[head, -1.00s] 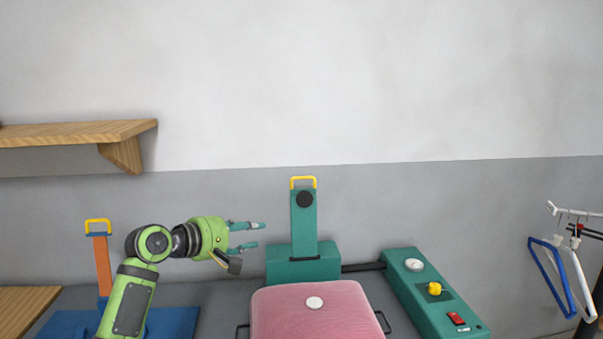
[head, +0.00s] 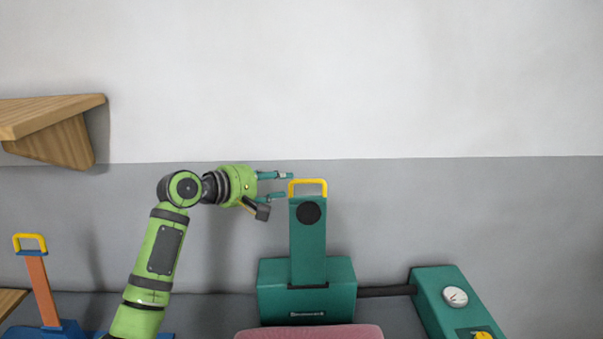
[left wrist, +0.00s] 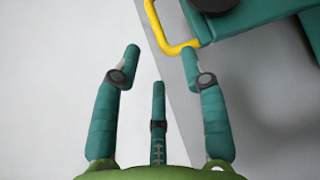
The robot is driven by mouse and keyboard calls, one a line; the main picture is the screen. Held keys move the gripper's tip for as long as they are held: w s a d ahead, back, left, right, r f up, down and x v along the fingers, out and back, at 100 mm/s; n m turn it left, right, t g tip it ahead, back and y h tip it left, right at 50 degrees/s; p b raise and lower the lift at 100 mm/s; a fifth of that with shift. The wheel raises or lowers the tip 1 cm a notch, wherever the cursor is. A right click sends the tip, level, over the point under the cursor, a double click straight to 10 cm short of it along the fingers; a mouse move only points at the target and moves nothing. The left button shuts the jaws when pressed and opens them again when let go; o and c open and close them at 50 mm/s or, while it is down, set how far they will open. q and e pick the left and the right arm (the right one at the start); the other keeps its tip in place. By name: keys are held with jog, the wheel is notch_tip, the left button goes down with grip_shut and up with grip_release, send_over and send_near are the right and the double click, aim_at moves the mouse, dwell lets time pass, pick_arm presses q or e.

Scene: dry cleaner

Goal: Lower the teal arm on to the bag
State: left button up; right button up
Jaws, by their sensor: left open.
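The teal arm (head: 308,245) stands upright on its teal base (head: 340,292), with a yellow loop handle (head: 308,182) at its top and a black disc near the top. The bag (head: 310,333), pink, shows only its far part at the bottom edge of the head view. My left gripper (head: 289,185) is open and empty just left of the yellow handle, its fingers pointing right. In the left wrist view the yellow handle (left wrist: 168,35) and the teal arm (left wrist: 240,18) lie beyond the spread fingertips (left wrist: 162,58). My right gripper is in neither view.
A teal control box (head: 440,300) with a white gauge is at the lower right, joined by a dark bar. An orange post (head: 42,290) with a yellow handle stands at the lower left. A wooden shelf (head: 55,120) is on the wall at upper left.

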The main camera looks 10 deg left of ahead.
aim_at(300, 181)
pick_arm(q)
jog(key=p+x, duration=0.1)
jog(key=x, duration=0.1)
jog(key=p+x, duration=0.1)
jog(key=x, duration=0.2)
jog(key=shift+s+d+r, duration=0.1)
jog(key=shift+d+r, duration=0.1)
jog(key=shift+d, duration=0.05)
jog(key=shift+w+d+f+p, duration=0.2)
jog(key=shift+w+f+p, duration=0.1)
jog(key=shift+w, duration=0.15)
jog(key=shift+r, duration=0.1)
grip_shut()
jog(key=shift+s, duration=0.2)
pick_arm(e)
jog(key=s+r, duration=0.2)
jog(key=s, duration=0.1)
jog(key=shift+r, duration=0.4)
